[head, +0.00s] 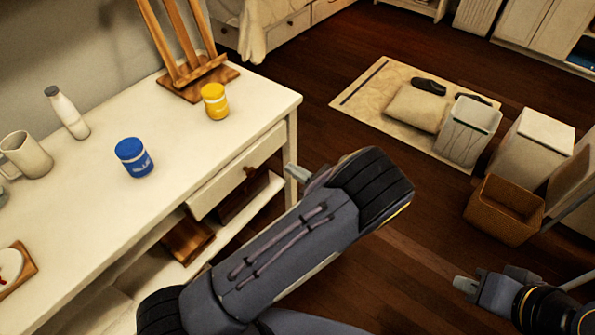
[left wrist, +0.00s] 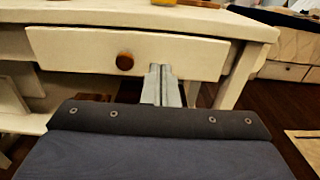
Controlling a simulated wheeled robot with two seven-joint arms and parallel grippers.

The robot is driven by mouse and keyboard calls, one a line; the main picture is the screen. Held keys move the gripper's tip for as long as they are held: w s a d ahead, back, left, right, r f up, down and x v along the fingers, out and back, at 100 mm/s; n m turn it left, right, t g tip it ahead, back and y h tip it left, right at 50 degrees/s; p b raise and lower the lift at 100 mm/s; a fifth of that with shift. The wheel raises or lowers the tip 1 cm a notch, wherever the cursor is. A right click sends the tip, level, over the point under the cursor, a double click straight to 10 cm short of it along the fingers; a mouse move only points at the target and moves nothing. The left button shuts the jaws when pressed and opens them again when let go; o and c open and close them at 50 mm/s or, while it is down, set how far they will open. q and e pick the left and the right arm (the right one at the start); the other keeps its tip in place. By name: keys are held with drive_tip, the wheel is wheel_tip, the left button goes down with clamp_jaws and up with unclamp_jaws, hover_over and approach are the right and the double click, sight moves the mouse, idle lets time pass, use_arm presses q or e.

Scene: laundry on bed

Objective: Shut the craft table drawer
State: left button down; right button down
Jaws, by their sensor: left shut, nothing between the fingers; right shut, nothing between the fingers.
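The craft table (head: 90,205) is cream-coloured and stands along the left of the head view. Its drawer (head: 222,187) sits under the top near the far end, with a round brown knob (head: 250,171). The drawer front looks close to the table edge; I cannot tell exactly how far out it stands. My left gripper (head: 290,171) is shut and empty, beside the drawer's far end. In the left wrist view its fingertips (left wrist: 162,70) overlap the drawer front (left wrist: 85,50), right of the knob (left wrist: 125,60); contact is unclear. My right gripper (head: 461,284) is shut and empty, over the floor at lower right.
On the tabletop stand a blue jar (head: 133,157), a yellow jar (head: 214,101), a white bottle (head: 68,113), a mug (head: 25,156) and a wooden easel (head: 198,75). A wicker basket (head: 503,210) and a bin (head: 468,131) stand at right. Floor between is clear.

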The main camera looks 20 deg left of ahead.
sight(257, 147)
use_arm(q)
drive_tip(key=x, duration=1)
drive_tip(key=shift+a, duration=0.1)
drive_tip(key=x, duration=0.4)
drive_tip(key=shift+a, duration=0.3)
drive_tip(key=shift+w+a+r, duration=0.1)
drive_tip(key=shift+w+r, duration=0.05)
